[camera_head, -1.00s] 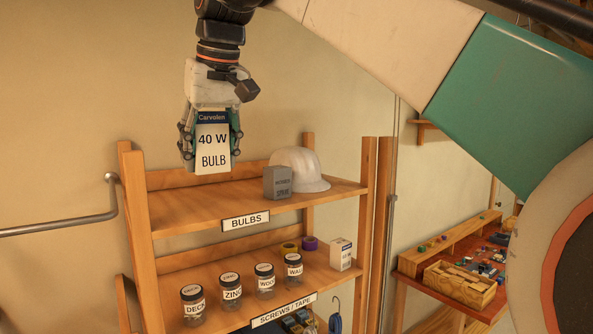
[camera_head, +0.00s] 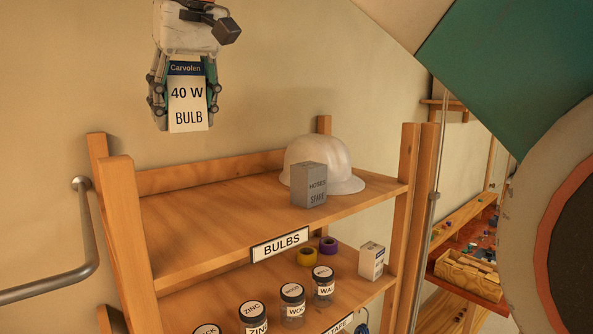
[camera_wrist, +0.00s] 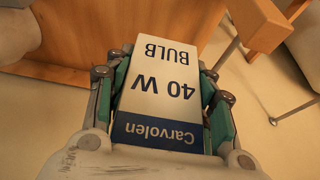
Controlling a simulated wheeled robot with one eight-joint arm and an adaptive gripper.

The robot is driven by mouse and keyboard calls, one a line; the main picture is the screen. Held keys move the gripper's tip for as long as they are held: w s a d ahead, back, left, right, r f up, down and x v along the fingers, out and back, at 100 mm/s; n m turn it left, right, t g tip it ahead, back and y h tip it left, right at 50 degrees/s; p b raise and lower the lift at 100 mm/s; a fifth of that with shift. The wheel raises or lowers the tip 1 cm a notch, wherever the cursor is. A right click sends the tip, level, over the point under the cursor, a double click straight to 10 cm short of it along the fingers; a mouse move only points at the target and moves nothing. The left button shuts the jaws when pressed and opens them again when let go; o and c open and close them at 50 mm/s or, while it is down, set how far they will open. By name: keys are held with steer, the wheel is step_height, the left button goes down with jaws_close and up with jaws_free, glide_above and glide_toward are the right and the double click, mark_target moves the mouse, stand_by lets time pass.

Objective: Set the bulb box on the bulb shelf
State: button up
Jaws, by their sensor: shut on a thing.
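The bulb box (camera_head: 187,104) is white with a blue band and reads "Carvolen 40 W BULB". My gripper (camera_head: 185,100) points down and is shut on it, fingers on its two sides. The box is upright in the head view, in the air above the left part of the bulb shelf (camera_head: 215,225), apart from it. The shelf is the top wooden board with a "BULBS" label (camera_head: 281,245) on its front edge. In the wrist view the box (camera_wrist: 165,90) sits between the green finger pads, its lettering upside down.
A grey box (camera_head: 309,186) and a white hard hat (camera_head: 322,164) stand on the right of the bulb shelf; its left and middle are clear. Wooden posts (camera_head: 130,230) rise at its ends. The shelf below holds several jars, tape rolls and a small white box (camera_head: 371,260).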

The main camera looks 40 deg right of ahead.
step_height(320, 180, down, 20)
steer(key=shift+p, duration=0.35)
steer(key=shift+f, duration=0.15)
steer(key=o, duration=1.1)
steer(key=v, duration=1.2)
steer(key=shift+b, duration=0.35)
